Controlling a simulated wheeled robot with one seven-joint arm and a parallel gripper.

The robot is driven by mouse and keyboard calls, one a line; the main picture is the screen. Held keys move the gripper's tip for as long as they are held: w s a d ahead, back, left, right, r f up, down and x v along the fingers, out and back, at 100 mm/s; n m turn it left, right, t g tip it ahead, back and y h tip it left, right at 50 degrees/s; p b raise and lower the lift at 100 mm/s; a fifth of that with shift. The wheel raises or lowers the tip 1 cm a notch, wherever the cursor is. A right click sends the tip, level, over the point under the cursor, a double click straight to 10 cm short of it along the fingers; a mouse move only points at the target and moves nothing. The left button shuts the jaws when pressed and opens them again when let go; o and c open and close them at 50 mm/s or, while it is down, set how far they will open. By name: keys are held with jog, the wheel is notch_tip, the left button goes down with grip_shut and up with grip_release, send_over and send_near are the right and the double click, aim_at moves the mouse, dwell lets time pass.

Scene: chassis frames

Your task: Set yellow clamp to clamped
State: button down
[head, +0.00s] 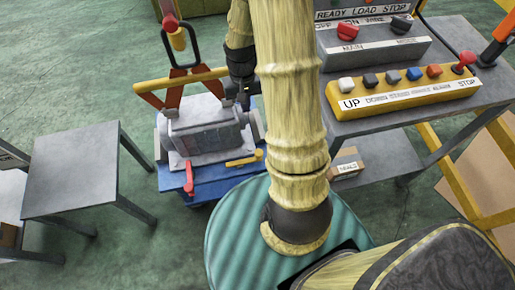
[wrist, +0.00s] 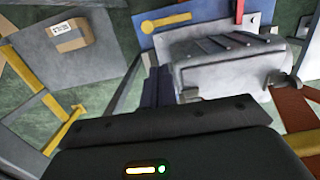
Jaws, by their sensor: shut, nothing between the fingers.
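The yellow clamp (head: 243,160) is a short bar with a rounded end. It lies on the blue base plate (head: 222,178), at the near right corner beside the grey ribbed motor housing (head: 205,128). It also shows in the wrist view (wrist: 167,21), near the top, beyond my gripper. A red clamp (head: 188,178) is on the same plate, at its left. My gripper (head: 244,100) is shut and empty at the far right side of the housing, apart from the yellow clamp. Its dark fingers (wrist: 158,86) show beside the housing in the wrist view. My arm hides part of the scene.
A red and orange lifting frame (head: 185,75) stands behind the housing. A control bench (head: 440,110) with a yellow button box (head: 405,88) is at right. A cardboard box (head: 346,164) sits on its lower shelf. A grey table (head: 72,172) stands at left.

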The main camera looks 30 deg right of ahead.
jog(key=d+f+m+b, duration=0.1)
jog(key=d+f+b, duration=0.1)
jog(key=f, duration=0.5)
jog(key=w+d+f+g+y+b, duration=0.1)
jog(key=d+f+b, duration=0.1)
jog(key=f, duration=0.5)
jog(key=shift+d+f+m+g, duration=0.15)
jog(key=shift+d+m+g, duration=0.15)
jog(key=shift+d+m, duration=0.1)
jog(key=shift+w, duration=0.1)
jog(key=b+x, duration=0.1)
jog(key=x, duration=0.9)
jog(key=shift+a+b, duration=0.1)
jog(key=shift+b, duration=0.2)
jog(key=shift+s+m, duration=0.25)
jog(key=shift+m, duration=0.05)
